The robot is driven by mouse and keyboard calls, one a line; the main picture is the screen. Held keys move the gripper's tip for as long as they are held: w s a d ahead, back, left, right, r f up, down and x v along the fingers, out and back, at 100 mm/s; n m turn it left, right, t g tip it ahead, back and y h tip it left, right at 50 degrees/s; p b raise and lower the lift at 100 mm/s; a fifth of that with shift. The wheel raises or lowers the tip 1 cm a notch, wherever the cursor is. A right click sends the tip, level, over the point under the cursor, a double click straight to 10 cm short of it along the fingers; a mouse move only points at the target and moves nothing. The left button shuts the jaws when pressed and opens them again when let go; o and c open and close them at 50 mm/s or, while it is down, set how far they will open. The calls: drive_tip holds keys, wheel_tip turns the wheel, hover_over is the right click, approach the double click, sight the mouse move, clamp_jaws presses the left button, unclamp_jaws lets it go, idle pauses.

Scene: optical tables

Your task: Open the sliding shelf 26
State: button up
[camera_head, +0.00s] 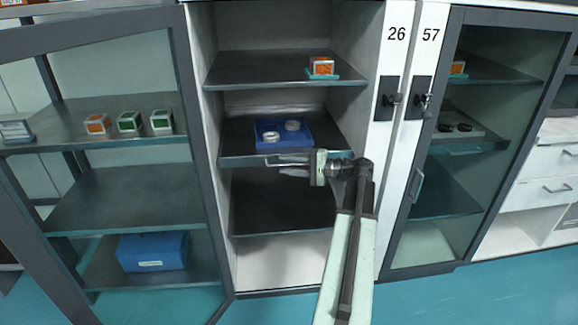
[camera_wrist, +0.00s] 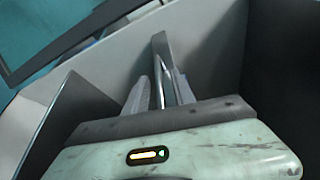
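The cabinet marked 26 (camera_head: 396,34) has its glass door (camera_head: 205,165) swung open to the left in the head view. Its middle sliding shelf (camera_head: 235,160) is dark with a metal front edge and holds a blue tray (camera_head: 284,144) with white round parts. My gripper (camera_head: 283,166) is at the front edge of this shelf, reaching in from the right. In the wrist view my two fingers (camera_wrist: 159,92) stand on either side of a thin grey metal bar (camera_wrist: 162,48), which looks like the shelf's handle. Whether they press on it cannot be made out.
An upper shelf (camera_head: 260,70) carries an orange-and-white box (camera_head: 321,66); a lower shelf (camera_head: 283,205) looks empty. Cabinet 57 (camera_head: 430,35) has a glass door at right. Boxes, including a blue one (camera_head: 152,251), show through the open door. Teal floor is free in front.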

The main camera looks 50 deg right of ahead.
clamp_jaws()
idle(1.3)
